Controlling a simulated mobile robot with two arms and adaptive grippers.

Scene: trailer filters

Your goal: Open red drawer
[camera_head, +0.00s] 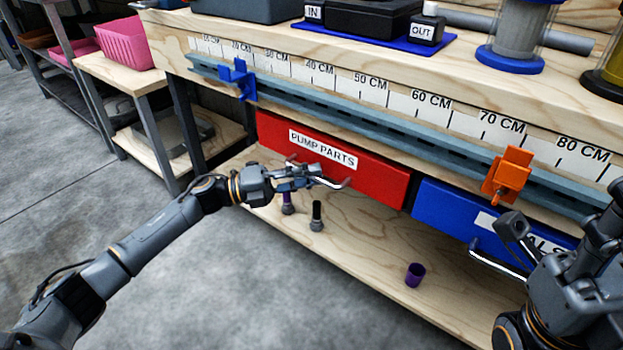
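The red drawer (378,179) is under the workbench and carries a "PUMP PARTS" label. Its front looks level with the bench, so it appears closed. Its metal handle (338,184) runs along the lower front. My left gripper (312,172) is at the handle, with its fingers overlapping the handle's left and middle part. I cannot tell whether the fingers are closed around the bar. My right arm is at the lower right, in front of the blue drawer (432,203); its gripper (513,228) shows only partly, and its finger state is unclear.
The blue drawer's handle (497,264) sits close to my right arm. A blue clamp (239,79) and an orange clamp (507,175) sit on the rail above. On the lower shelf stand dark bolt-like parts (317,217) and a purple cup (415,275). Floor at left is clear.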

